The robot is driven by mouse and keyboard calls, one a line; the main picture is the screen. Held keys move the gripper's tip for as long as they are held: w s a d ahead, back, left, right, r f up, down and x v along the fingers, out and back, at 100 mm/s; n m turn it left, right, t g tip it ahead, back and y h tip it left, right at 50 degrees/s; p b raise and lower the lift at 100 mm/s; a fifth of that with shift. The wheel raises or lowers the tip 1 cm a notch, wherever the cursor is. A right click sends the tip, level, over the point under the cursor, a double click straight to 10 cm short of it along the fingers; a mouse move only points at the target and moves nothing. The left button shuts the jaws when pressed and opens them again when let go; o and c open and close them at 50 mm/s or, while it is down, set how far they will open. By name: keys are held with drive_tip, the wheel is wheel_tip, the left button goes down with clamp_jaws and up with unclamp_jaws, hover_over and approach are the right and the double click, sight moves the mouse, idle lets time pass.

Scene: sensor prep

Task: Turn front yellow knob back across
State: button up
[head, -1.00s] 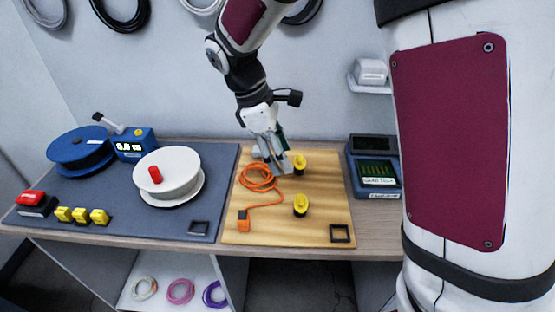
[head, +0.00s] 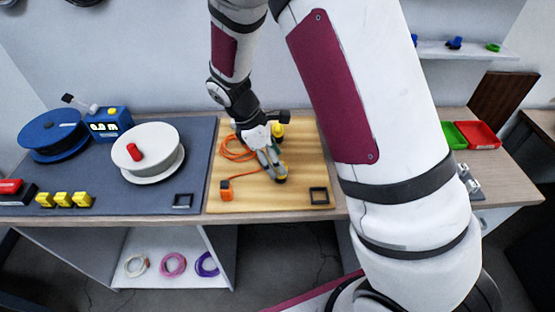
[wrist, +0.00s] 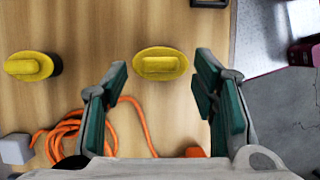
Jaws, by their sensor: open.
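The front yellow knob (head: 281,177) stands on the wooden board (head: 240,200), partly covered by my gripper (head: 270,163) in the head view. In the wrist view the front knob (wrist: 160,64) lies ahead, between the lines of the two green-padded fingers of my gripper (wrist: 160,80). Its raised grip runs left to right in that view. The fingers are spread wide, with a clear gap on each side of the knob; I see no contact. The back yellow knob (head: 277,130) is partly hidden behind my gripper; it shows at the left in the wrist view (wrist: 30,66).
An orange cable (head: 238,150) coils left of my gripper, ending at an orange block (head: 226,190). A black square frame (head: 319,196) lies at the board's front right. A white reel (head: 145,150) stands on the grey mat (head: 110,200) at left.

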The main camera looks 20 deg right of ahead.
drive_tip(key=shift+d+f, duration=0.25)
drive_tip(key=shift+f, duration=0.3)
drive_tip(key=c, duration=1.2)
drive_tip(key=shift+o, duration=0.2)
